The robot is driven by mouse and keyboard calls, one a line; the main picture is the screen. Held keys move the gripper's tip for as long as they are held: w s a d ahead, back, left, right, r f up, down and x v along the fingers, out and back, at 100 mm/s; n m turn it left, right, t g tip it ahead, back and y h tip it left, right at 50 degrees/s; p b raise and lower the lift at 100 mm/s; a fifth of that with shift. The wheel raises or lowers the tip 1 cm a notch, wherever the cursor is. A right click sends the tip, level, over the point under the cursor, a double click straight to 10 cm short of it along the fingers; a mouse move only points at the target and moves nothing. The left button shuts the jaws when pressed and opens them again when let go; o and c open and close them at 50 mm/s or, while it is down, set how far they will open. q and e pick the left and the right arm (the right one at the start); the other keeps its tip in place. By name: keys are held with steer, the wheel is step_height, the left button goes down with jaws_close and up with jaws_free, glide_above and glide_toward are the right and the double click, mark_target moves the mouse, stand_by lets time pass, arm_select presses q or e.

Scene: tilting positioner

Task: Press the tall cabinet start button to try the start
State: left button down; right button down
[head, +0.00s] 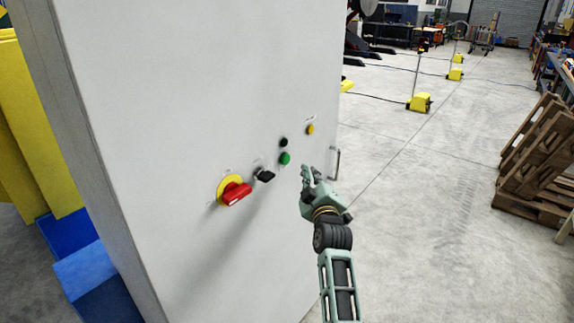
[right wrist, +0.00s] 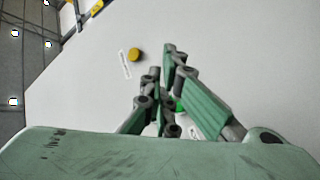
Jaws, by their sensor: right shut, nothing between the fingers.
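The tall cabinet (head: 190,90) is light grey and fills the left and middle of the head view. On its front is a green button (head: 285,158), which I take as the start button, with a black button (head: 283,142) just above it. My right gripper (head: 306,171) is shut and empty, just right of the green button in the head view; I cannot tell whether it touches the cabinet. In the right wrist view the fingers (right wrist: 161,62) partly hide the green button (right wrist: 180,106). My left gripper is not in view.
A yellow button (head: 310,129) sits up and right of the green one. A black selector knob (head: 265,175) and a red rotary switch on yellow (head: 235,193) are to the left. A door handle (head: 335,163) stands out at the right edge. Wooden pallets (head: 535,165) stand far right.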

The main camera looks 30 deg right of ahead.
mark_target(286, 160)
steer(key=shift+w+a+b, duration=0.1)
steer(key=shift+w+a, duration=0.15)
steer(key=shift+w, duration=0.35)
steer(key=shift+w+a+b, duration=0.1)
steer(key=shift+w+a, duration=0.15)
steer(key=shift+w, duration=0.35)
steer(key=shift+w+a+b, duration=0.1)
steer(key=shift+w+a, duration=0.15)
steer(key=shift+w, duration=0.35)
steer(key=shift+w, duration=0.1)
steer(key=shift+w+a, duration=0.15)
steer(key=shift+w, duration=0.15)
steer(key=shift+w+a, duration=0.2)
steer(key=shift+w, duration=0.2)
stand_by(0.8)
steer(key=shift+s+r, duration=0.1)
steer(key=shift+s+d+p, duration=0.3)
steer(key=shift+s+p, duration=0.25)
steer(key=shift+s, duration=0.2)
